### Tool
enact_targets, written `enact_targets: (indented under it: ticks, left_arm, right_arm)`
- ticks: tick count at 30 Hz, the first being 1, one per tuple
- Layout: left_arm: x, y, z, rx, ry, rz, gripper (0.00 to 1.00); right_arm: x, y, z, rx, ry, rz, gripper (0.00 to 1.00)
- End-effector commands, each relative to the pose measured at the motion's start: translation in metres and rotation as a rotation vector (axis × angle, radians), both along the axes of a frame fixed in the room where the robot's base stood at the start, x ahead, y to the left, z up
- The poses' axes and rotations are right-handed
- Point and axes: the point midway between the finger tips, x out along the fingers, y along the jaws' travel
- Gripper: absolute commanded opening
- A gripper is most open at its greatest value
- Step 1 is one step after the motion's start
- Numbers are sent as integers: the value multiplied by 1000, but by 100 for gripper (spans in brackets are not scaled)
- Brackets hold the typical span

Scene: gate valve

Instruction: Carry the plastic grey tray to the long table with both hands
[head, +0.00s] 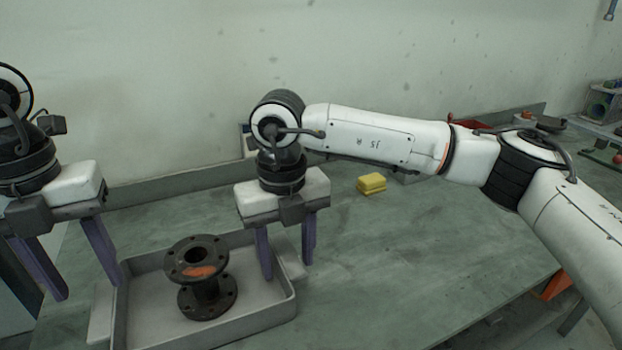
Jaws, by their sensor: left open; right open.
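The grey plastic tray (232,324) sits on a grey-green table in the lower left of the head view. A dark flanged pipe piece (206,290) with an orange patch stands upright in it. My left gripper (86,290) is open at the tray's left side, fingers pointing down. One finger is close to the left rim; I cannot tell whether it touches. My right gripper (288,270) is open at the tray's right side. One finger shows on the inner side of the right rim and the other near its outer side. The tray's near edge is partly out of frame.
A yellow block (371,184) lies on the table (400,260) behind and right of the tray. A red object (470,124) is partly hidden behind my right arm. The tabletop right of the tray is clear. A wall stands behind.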

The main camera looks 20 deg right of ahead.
Motion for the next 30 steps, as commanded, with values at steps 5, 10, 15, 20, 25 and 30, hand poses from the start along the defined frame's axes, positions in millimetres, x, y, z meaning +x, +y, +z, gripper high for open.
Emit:
enact_targets:
  ticks: [5,10,15,20,25,30]
  left_arm:
    - [1,0,33,0,-3,2,47]
    - [0,0,48,0,1,1,47]
    - [0,0,50,0,1,0,47]
    - [0,0,50,0,1,0,47]
    - [0,0,50,1,1,0,47]
    - [0,0,50,1,1,0,47]
  right_arm:
    - [0,0,0,0,0,0,47]
    - [0,0,1,0,0,0,47]
    - [1,1,17,2,-4,0,47]
    - [1,1,50,2,-5,0,47]
    - [1,1,86,2,-4,-1,47]
    - [0,1,110,1,-1,0,47]
